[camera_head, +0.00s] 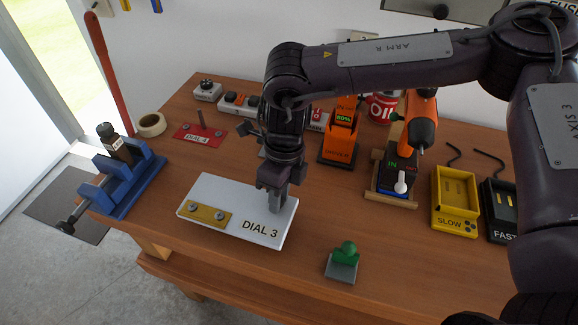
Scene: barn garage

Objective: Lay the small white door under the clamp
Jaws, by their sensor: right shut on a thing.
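The small white door (240,215) is a flat white panel marked DIAL 3, with a brass hinge plate (208,216) held by two screws. It is close to the bench top near the front edge; I cannot tell whether it rests on it. My right gripper (275,205) points down and is shut on the door at its right part, hiding a bit of it. I cannot tell for sure which thing is the clamp. A blue vise (125,183) stands at the left end, and a grey block with a green knob (343,262) sits at the front. My left gripper is not in view.
The wooden bench (400,270) also holds a red DIAL 4 plate (197,133) with a post, a tape roll (150,124), an orange driver stand (338,148), a drill stand (392,195), and yellow SLOW (453,222) and black FAST trays. Bench around the green-knobbed block is clear.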

